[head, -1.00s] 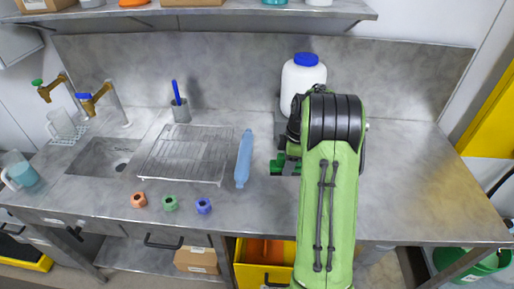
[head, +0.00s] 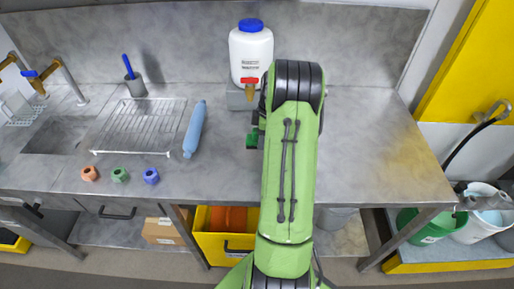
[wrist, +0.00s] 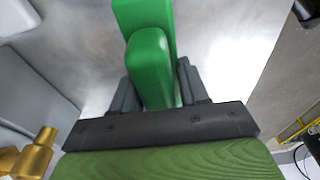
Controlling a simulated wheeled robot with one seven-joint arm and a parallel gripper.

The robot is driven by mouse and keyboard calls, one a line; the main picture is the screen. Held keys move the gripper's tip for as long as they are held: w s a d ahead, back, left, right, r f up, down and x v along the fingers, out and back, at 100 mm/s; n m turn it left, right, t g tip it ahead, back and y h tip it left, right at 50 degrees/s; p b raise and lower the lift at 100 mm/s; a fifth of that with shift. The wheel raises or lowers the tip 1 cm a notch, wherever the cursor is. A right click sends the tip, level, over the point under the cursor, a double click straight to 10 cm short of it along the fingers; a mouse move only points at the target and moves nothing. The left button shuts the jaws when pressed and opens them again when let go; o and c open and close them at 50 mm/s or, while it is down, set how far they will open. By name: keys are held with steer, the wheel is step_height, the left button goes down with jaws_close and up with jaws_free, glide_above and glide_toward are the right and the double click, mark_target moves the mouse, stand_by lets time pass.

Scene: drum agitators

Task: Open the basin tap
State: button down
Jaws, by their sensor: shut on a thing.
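The basin (head: 62,135) is a grey sink sunk in the left of the steel counter. A brass tap with a blue top (head: 37,82) stands behind it. A second brass tap (head: 9,60) is cut off at the left edge. My gripper (wrist: 155,88) is shut on a green block-like piece (wrist: 152,65). In the head view the green piece (head: 252,139) shows beside my arm, over the middle of the counter, well right of the basin. My arm hides most of the gripper there. A brass fitting (wrist: 36,155) shows at the lower left in the wrist view.
A white jug with a blue lid (head: 251,50) stands at the back, with a red-topped brass tap (head: 250,88) before it. The counter's right is clear.

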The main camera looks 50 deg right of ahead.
steer(key=shift+f, duration=2.45)
steer(key=c, duration=0.6)
jaws_free()
steer(key=shift+o, duration=0.2)
